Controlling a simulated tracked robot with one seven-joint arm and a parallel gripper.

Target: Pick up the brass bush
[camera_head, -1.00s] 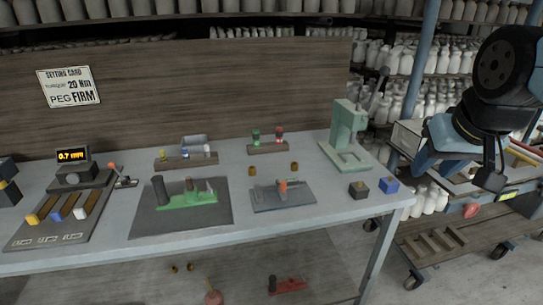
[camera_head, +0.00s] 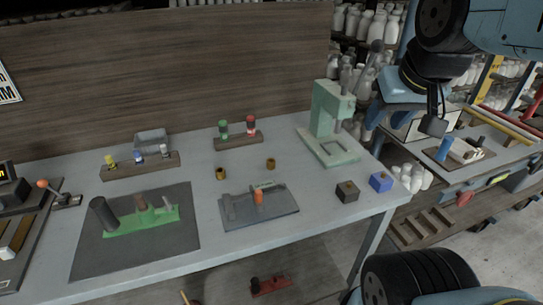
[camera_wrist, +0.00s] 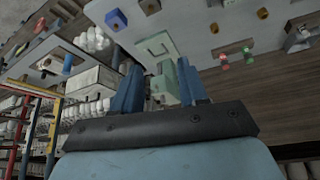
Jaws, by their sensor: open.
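Two small brass bushes stand on the grey bench, the left one (camera_head: 221,174) and the right one (camera_head: 270,164), between the red and green pegs and a grey fixture plate. In the wrist view the two small brass-coloured spots (camera_wrist: 214,28) and (camera_wrist: 262,13) appear to be these bushes. My gripper (camera_head: 432,125) is up at the right, beyond the bench's right edge and well away from both bushes. In the wrist view my gripper's two blue fingers (camera_wrist: 158,68) are spread, with nothing held between them.
A pale green press (camera_head: 330,130) stands at the bench's right back. A dark block (camera_head: 347,192) and a blue block (camera_head: 381,182) are near the right edge. A green fixture (camera_head: 145,222) lies on a dark mat at left. A cart (camera_head: 490,160) stands right of the bench.

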